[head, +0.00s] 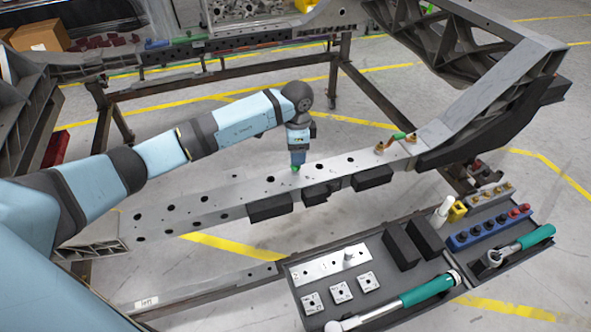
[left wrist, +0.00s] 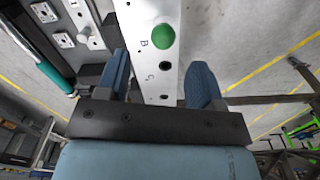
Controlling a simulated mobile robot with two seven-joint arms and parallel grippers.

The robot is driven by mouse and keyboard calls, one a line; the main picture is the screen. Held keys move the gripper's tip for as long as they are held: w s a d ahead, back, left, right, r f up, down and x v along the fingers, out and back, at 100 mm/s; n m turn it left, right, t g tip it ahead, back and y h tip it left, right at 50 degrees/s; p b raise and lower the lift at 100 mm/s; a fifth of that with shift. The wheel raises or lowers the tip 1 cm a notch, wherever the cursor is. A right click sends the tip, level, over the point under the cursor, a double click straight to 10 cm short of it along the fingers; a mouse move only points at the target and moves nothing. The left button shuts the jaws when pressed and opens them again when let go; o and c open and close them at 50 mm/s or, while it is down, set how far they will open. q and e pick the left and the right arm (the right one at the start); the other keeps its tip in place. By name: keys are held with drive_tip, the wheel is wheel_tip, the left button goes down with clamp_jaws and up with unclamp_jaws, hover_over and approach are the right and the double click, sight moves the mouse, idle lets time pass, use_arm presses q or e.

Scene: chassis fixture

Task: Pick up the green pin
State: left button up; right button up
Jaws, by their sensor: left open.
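The green pin (left wrist: 162,36) shows as a round green top on the metal beam in the left wrist view, close to a hole marked "C" and the letter "B". In the head view the green pin (head: 295,169) is a small green spot under my left gripper (head: 297,160). The left gripper points down over the beam (head: 225,195). In the left wrist view my left gripper (left wrist: 160,75) is open, with its blue fingers on either side of the beam and nothing between them but beam surface. The pin lies just beyond the fingertips there. My right gripper is in neither view.
A tool tray (head: 370,290) at the front right holds a green-handled wrench (head: 405,297), small plates and black blocks (head: 400,248). Black blocks (head: 270,207) line the beam's near side. A green-handled clamp-like item (head: 396,139) sits farther right on the beam.

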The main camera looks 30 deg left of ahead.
use_arm(q)
drive_tip(key=f, duration=0.5)
drive_tip(key=shift+a+f+b, duration=0.2)
drive_tip(key=shift+f+b, duration=0.15)
drive_tip(key=shift+f, duration=0.05)
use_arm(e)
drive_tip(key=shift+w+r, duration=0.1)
use_arm(q)
drive_tip(key=shift+c, duration=1.3)
clamp_jaws()
drive_tip(key=shift+r, duration=0.1)
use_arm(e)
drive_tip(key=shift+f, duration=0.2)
use_arm(q)
wheel_tip(320, 180, up, 20)
drive_tip(key=p, duration=0.2)
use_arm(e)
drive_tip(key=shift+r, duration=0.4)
